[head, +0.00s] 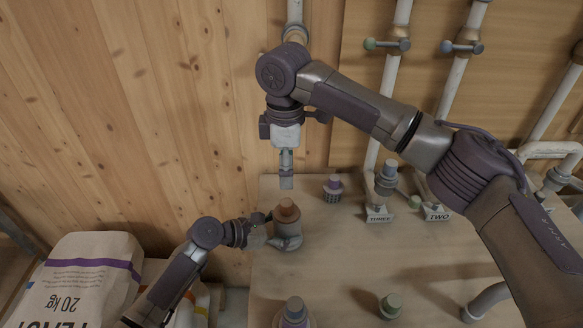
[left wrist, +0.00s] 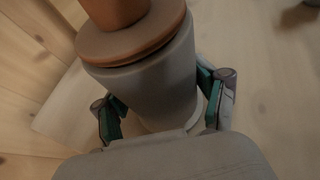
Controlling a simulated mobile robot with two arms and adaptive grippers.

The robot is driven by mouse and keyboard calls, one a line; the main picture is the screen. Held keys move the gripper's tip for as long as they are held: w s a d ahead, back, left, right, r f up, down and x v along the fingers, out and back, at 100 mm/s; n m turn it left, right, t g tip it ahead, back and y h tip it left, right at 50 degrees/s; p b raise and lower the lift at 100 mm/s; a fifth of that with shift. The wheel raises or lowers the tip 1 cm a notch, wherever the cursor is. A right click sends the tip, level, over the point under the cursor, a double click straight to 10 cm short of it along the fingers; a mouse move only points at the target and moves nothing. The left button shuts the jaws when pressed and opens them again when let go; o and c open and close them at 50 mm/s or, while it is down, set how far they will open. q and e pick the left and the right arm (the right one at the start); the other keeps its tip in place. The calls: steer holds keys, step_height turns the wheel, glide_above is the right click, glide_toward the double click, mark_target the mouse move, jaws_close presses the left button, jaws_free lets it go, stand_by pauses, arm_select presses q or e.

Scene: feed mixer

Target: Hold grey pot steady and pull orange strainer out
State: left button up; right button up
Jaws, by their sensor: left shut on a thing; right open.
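The grey pot (head: 287,227) stands upright on the table near its left edge. The orange strainer (head: 288,210) sits in the pot's top, its rim and upper part showing above the pot. My left gripper (head: 285,241) is shut on the pot low on its body. In the left wrist view its fingers flank the grey pot (left wrist: 150,88), with the orange strainer (left wrist: 135,40) above. The strainer's lower part is hidden inside the pot. My right gripper (head: 287,182) is open and empty, pointing down above the strainer with a gap between them.
The wooden table (head: 340,250) has bare room right of the pot.

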mark_target(288, 201)
step_height(288, 201, down, 11)
steer(key=shift+d+r, duration=0.1)
steer(key=shift+r, duration=0.05)
stand_by(0.4)
jaws_close()
stand_by(0.3)
